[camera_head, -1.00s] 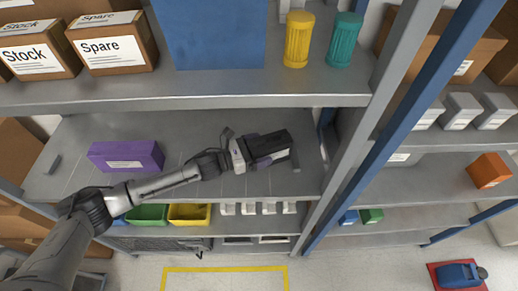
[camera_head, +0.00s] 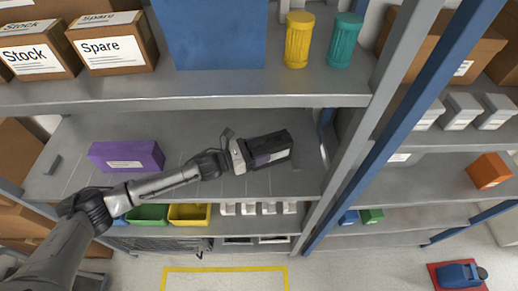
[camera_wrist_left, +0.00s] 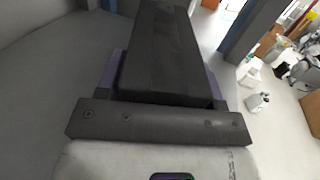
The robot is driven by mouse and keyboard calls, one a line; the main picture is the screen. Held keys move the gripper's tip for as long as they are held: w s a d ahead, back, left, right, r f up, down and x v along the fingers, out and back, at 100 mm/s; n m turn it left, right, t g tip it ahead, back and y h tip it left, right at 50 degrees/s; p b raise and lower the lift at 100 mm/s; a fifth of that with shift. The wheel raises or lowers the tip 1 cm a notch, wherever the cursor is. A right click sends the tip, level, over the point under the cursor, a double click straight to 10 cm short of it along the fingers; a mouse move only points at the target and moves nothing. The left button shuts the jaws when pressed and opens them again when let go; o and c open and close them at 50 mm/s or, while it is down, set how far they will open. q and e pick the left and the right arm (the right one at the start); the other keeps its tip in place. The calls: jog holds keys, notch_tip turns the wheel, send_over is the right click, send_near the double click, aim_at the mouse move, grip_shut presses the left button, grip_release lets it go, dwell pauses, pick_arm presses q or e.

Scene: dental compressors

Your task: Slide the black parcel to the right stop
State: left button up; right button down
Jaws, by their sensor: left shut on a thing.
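The black parcel (camera_head: 268,143) lies on the middle shelf (camera_head: 210,132) near its right end, with a pale label on its front. It also shows in the left wrist view (camera_wrist_left: 162,55), running straight out from the gripper. My left gripper (camera_head: 262,156) is shut on the parcel from its left end, with purple fingers along its sides in the wrist view. The right stop (camera_head: 302,155) is a small grey bar just right of the parcel; I cannot tell whether they touch. My right gripper is not in view.
A purple parcel (camera_head: 125,155) and a grey left stop (camera_head: 52,164) are on the same shelf, to the left. The upper shelf (camera_head: 200,90) overhangs behind. A rack upright (camera_head: 345,165) stands to the right. Green (camera_head: 148,214) and yellow (camera_head: 188,214) bins sit below.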

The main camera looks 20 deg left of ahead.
pick_arm(q)
jog(key=shift+s+d, duration=0.5)
jog(key=shift+s, duration=0.1)
jog(key=o, duration=0.8)
jog(key=shift+c, duration=0.2)
jog(key=o, duration=0.4)
jog(key=shift+d, duration=0.1)
jog(key=v, duration=1.2)
jog(key=shift+v, duration=0.95)
